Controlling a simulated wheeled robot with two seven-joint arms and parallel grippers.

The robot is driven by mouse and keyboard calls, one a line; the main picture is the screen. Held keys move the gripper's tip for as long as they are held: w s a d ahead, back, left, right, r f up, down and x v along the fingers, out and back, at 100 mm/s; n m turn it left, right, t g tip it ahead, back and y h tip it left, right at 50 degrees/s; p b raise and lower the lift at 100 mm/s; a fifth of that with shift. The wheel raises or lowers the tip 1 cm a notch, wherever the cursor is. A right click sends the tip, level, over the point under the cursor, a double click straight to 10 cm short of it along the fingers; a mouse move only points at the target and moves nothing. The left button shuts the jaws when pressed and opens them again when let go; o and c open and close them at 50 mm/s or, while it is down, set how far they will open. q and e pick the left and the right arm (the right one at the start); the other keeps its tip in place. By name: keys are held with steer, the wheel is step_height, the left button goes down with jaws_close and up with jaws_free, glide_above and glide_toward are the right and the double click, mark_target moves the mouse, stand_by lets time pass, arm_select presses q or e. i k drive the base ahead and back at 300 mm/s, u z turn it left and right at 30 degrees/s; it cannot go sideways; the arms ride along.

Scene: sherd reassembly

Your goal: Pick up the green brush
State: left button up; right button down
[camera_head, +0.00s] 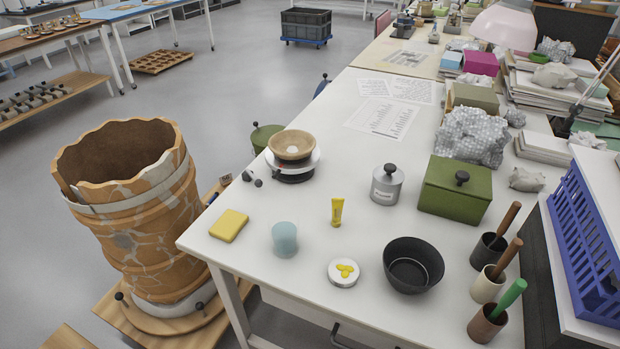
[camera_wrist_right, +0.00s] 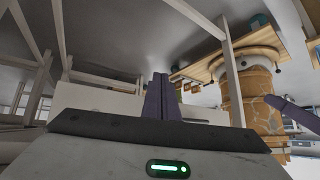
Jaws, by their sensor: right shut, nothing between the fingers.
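The green brush (camera_head: 509,298) stands handle-up in a brown cup (camera_head: 487,324) at the right front of the white table (camera_head: 300,225). Its handle leans to the upper right, and its lower end is hidden in the cup. My right gripper (camera_wrist_right: 161,80) shows in the right wrist view, its two dark fingers together with nothing between them. That view looks past table legs to the large pot and does not show the brush. No gripper shows in the head view, and my left gripper is in neither view.
Two brown-handled tools stand in a pale cup (camera_head: 486,285) and a dark cup (camera_head: 488,252) behind the brush. A black bowl (camera_head: 413,266) lies to its left and a blue crate (camera_head: 585,240) to its right. A large mended pot (camera_head: 135,215) stands left of the table.

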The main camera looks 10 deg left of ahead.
mark_target(519, 285)
steer(key=z, duration=1.2)
steer(key=k, duration=0.6)
steer(key=u, duration=1.15)
